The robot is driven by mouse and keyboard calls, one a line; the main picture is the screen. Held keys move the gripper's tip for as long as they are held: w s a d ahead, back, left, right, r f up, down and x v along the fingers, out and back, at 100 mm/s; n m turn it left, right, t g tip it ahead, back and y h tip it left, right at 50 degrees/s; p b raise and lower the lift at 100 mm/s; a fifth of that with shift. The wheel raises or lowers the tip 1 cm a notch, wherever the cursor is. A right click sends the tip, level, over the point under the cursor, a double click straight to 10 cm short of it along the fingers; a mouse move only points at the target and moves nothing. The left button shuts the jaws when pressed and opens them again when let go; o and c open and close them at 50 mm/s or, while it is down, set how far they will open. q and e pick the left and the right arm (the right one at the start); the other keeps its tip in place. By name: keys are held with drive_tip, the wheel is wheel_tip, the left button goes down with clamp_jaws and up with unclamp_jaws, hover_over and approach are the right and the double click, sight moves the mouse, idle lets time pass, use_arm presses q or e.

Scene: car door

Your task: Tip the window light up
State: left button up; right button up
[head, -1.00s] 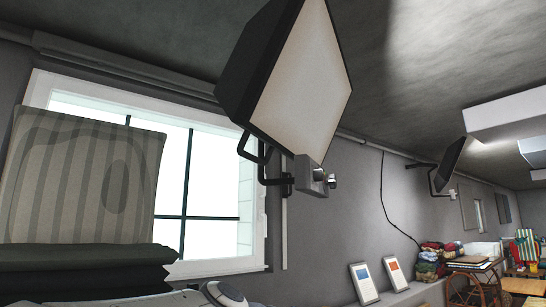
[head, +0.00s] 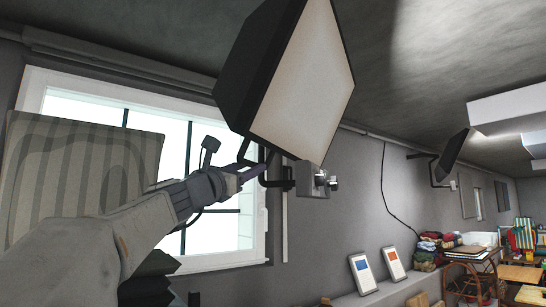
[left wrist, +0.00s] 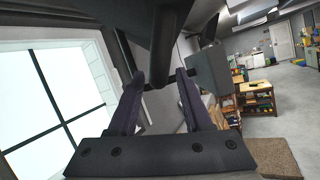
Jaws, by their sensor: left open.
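The window light (head: 300,85) is a large black-sided panel with a pale face, hung high on the wall beside the window and tilted. A black tube bracket (head: 277,183) and a grey clamp block (head: 311,178) hold it under its lower edge. My left gripper (head: 258,172) is raised to the bracket just below the housing. In the left wrist view, my left gripper (left wrist: 159,77) is open, with its dark fingers on either side of a black tube (left wrist: 161,70). I cannot tell whether they touch it. The dark housing (left wrist: 145,22) fills the top there. My right gripper is not in view.
A bright window (head: 220,225) lies behind my left arm, with a striped cushion (head: 80,175) at left. A second wall light (head: 452,152) hangs farther along. Two framed pictures (head: 378,268) stand on a ledge below. The space right of the light is clear.

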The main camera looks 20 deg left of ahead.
use_arm(q)
drive_tip(key=shift+p+x, duration=0.5)
drive_tip(key=shift+x, duration=1)
clamp_jaws()
